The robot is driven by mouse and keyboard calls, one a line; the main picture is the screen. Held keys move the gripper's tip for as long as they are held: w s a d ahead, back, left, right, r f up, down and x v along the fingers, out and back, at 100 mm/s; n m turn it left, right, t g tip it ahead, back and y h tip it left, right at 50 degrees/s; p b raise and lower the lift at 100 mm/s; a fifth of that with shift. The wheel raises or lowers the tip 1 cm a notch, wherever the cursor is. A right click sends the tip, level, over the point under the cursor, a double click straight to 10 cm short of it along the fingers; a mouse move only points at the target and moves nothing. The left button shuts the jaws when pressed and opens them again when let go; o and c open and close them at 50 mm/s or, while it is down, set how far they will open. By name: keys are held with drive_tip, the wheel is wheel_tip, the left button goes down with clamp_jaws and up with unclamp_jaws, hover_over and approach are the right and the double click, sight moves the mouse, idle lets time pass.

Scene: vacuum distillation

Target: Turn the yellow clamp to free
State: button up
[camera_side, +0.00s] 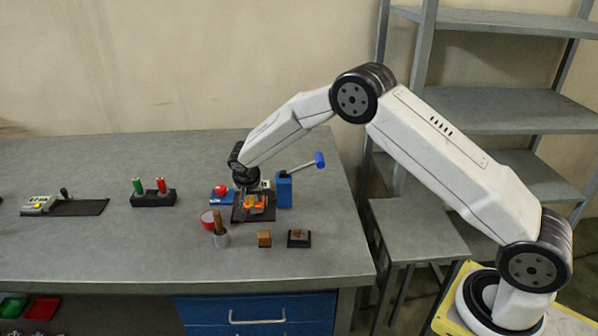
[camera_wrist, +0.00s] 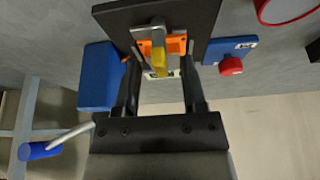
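The yellow clamp (camera_wrist: 159,62) is a short yellow lever on an orange block (camera_wrist: 176,45), with grey metal parts beside it, on a dark base plate (camera_wrist: 200,18). In the side view the orange block (camera_side: 258,203) sits on the dark base under my gripper, and the clamp is small there. My gripper (camera_wrist: 161,57) is open, with one finger on each side of the clamp in the wrist view. Gaps show between the fingers and the yellow lever. I cannot tell the exact height of the fingertips over it.
A blue box (camera_side: 284,190) with a grey lever and blue knob (camera_side: 319,159) stands close right. A blue plate with a red button (camera_side: 221,190) lies left. A red-rimmed dish (camera_side: 207,217), grey cup (camera_side: 221,240), wooden cube (camera_side: 264,238) and dark block (camera_side: 299,239) are in front.

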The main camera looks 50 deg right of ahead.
drive_tip(key=shift+r, duration=0.1)
drive_tip(key=v, duration=0.7)
drive_tip(key=shift+r, duration=0.25)
drive_tip(key=shift+s+a, duration=0.1)
drive_tip(key=shift+s, duration=0.15)
idle(0.4)
drive_tip(key=s+d+r+n+y, duration=0.1)
drive_tip(key=s+n, duration=0.3)
drive_tip(key=s, duration=1)
drive_tip(key=s+r+n+y, duration=0.1)
drive_tip(key=s+n, duration=0.4)
drive_tip(key=s, duration=1)
drive_tip(key=shift+s+d+y, duration=0.25)
drive_tip(key=shift+d+y, duration=0.15)
drive_tip(key=shift+y, duration=0.2)
